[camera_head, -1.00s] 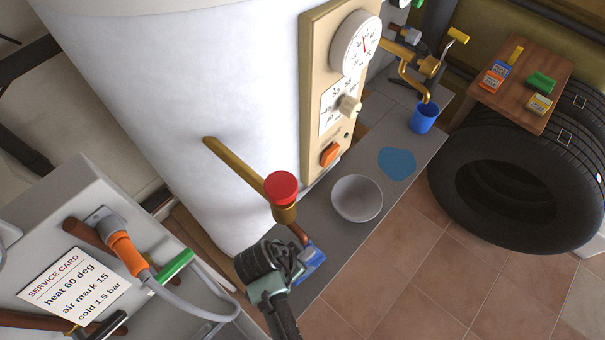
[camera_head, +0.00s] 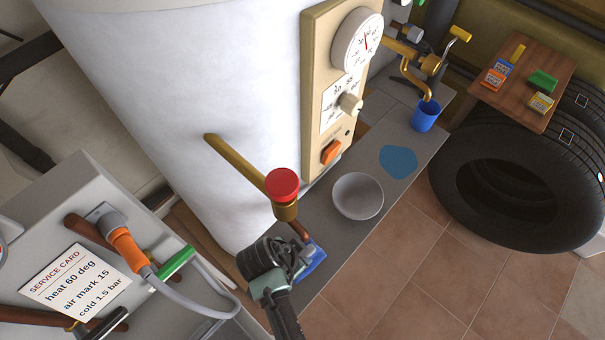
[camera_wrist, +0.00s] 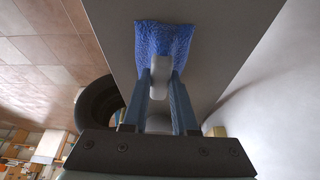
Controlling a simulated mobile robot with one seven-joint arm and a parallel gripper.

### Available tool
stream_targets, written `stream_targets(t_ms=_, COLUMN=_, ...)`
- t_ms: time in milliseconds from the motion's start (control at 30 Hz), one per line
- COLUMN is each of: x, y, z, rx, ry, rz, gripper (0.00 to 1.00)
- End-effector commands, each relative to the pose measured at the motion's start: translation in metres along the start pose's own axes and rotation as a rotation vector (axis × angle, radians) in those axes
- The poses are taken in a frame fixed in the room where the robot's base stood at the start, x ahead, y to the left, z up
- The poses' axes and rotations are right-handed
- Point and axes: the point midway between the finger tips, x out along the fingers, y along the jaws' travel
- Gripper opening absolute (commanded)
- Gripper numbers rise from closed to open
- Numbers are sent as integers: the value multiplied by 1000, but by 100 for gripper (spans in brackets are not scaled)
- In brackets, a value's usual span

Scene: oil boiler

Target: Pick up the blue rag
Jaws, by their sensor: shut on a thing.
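The blue rag (camera_head: 312,262) is at the near end of the grey bench, just below the brass valve with the red knob. My gripper (camera_head: 296,262) is at the rag's left side in the head view and partly hides it. In the wrist view the rag (camera_wrist: 163,38) is bunched up between and beyond the fingertips of my gripper (camera_wrist: 161,75). The fingers are shut on it. I cannot tell clearly whether the rag is clear of the bench.
The red-knobbed valve (camera_head: 283,186) stands close above my gripper. A grey bowl (camera_head: 358,196), a flat blue patch (camera_head: 398,161) and a blue cup (camera_head: 425,115) are farther along the bench (camera_head: 330,238). The white boiler (camera_head: 190,110) borders it. Open tiled floor (camera_head: 400,290) lies right.

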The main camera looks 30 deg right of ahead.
Motion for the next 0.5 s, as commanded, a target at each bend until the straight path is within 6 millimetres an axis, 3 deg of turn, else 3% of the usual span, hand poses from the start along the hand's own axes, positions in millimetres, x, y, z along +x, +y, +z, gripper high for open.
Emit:
stream_targets(t_ms=267, x=-8, y=-1, z=-4, rx=0, ry=1, rz=-2, gripper=0)
stream_targets(t_ms=500, x=-33, y=-1, z=-14, rx=2, ry=1, rz=-3, gripper=0)
